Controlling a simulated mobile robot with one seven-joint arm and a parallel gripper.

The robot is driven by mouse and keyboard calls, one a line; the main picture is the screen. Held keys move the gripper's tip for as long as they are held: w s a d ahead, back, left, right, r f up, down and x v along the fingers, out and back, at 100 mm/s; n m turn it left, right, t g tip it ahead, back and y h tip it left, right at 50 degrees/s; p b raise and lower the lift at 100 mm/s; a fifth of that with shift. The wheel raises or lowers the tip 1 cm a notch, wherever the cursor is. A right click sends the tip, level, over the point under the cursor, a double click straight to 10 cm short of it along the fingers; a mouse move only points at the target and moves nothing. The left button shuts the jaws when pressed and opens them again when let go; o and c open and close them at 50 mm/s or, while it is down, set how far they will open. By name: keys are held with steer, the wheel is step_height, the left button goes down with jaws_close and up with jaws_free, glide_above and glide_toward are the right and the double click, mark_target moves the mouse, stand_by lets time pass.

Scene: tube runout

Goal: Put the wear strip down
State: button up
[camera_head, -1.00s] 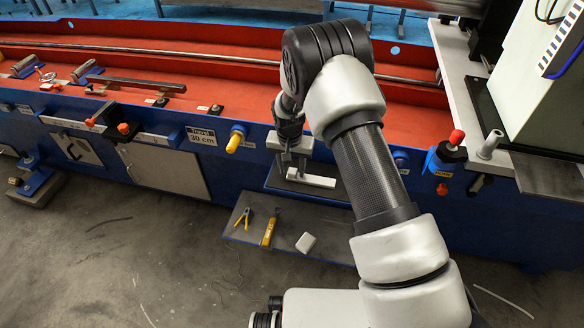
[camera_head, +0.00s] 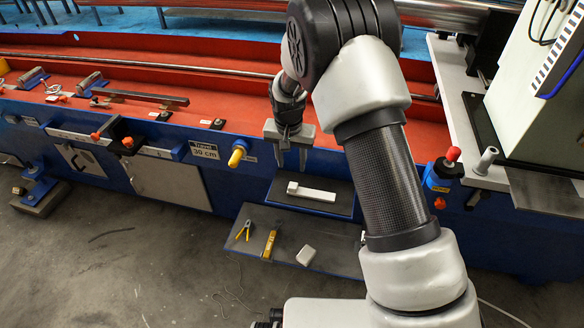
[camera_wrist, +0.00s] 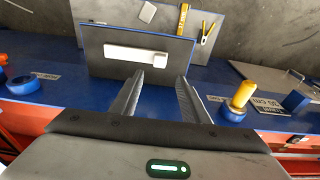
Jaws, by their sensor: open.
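The wear strip (camera_head: 314,193) is a flat white bar with a small raised block at one end. It lies on a dark shelf (camera_head: 338,209) on the front of the blue machine. It also shows in the wrist view (camera_wrist: 130,53), lying flat on the dark plate. My gripper (camera_head: 291,168) is open and empty, with its fingers apart above and behind the strip. In the wrist view the open fingers (camera_wrist: 160,92) point toward the shelf and do not touch the strip.
A lower shelf (camera_head: 340,258) holds yellow-handled pliers (camera_head: 245,230), a yellow tool (camera_head: 270,244) and a white block (camera_head: 306,256). A yellow knob (camera_head: 237,156) sticks out left of my gripper. An orange-red knob (camera_head: 453,154) stands to the right.

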steer(key=s+d+r+t, duration=0.1)
steer(key=s+d+r, duration=0.25)
steer(key=r, duration=0.45)
steer(key=s+d+r+y, duration=0.1)
steer(key=s+d+r, duration=0.25)
steer(key=r, duration=0.45)
steer(key=s+d+r+t, duration=0.1)
steer(key=s+d+r, duration=0.25)
steer(key=r, duration=0.45)
steer(key=s+d+r+n+t, duration=0.1)
steer(key=s+d+r, duration=0.1)
steer(key=s, duration=0.8)
steer(key=s+d+r+n, duration=0.1)
steer(key=s+d+r, duration=0.2)
steer(key=s, duration=0.7)
steer(key=shift+d+r+t+h, duration=0.3)
steer(key=shift+d+t, duration=0.1)
steer(key=shift+d, duration=0.5)
step_height(320, 180, up, 22)
steer(key=p, duration=2.2)
